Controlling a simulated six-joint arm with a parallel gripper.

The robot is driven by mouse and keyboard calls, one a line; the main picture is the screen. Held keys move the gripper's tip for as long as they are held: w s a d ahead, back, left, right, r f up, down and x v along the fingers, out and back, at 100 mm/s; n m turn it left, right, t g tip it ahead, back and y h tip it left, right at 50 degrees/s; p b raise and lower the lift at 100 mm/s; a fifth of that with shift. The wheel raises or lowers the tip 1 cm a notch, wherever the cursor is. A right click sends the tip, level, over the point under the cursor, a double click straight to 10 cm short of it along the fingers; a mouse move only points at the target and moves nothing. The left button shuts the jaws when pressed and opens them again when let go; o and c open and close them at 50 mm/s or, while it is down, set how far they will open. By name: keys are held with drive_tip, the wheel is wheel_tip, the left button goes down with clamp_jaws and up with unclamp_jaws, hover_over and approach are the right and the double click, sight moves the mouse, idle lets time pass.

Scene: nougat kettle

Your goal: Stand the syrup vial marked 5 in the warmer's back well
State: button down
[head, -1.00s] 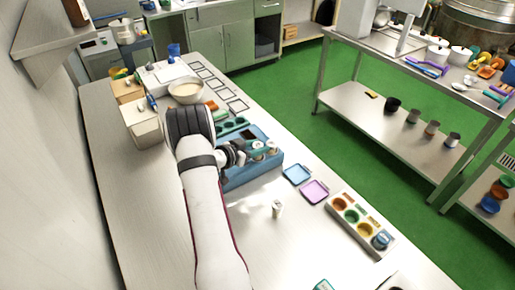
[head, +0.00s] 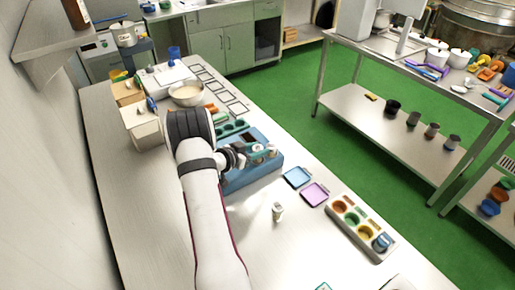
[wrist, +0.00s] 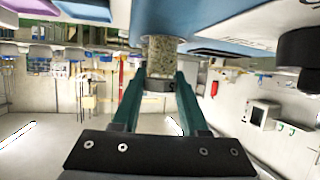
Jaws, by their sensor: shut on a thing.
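The blue warmer (head: 252,174) stands on the steel counter, partly hidden by my arm in the head view. My gripper (head: 254,150) is over the warmer. In the wrist view my gripper (wrist: 160,84) has its teal fingers shut on a speckled vial (wrist: 160,55) with a dark band or cap that bears a partly readable mark, perhaps a 5. The vial's far end meets or overlaps a pale grey round part at the blue warmer's edge (wrist: 225,25). I cannot tell whether it is inside a well.
A small pale vial (head: 277,211) stands alone on the counter. A blue tray (head: 297,177) and a purple tray (head: 315,194) lie right of the warmer. A rack with coloured wells (head: 343,226) is nearer. A bowl (head: 186,93) stands behind. The near counter is mostly clear.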

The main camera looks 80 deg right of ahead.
drive_tip(key=shift+f, duration=0.6)
drive_tip(key=shift+r, duration=0.1)
drive_tip(key=shift+r, duration=0.7)
drive_tip(key=shift+f, duration=0.75)
idle(0.4)
drive_tip(key=c, duration=0.7)
unclamp_jaws()
drive_tip(key=shift+a, duration=0.1)
drive_tip(key=shift+v, duration=5.45)
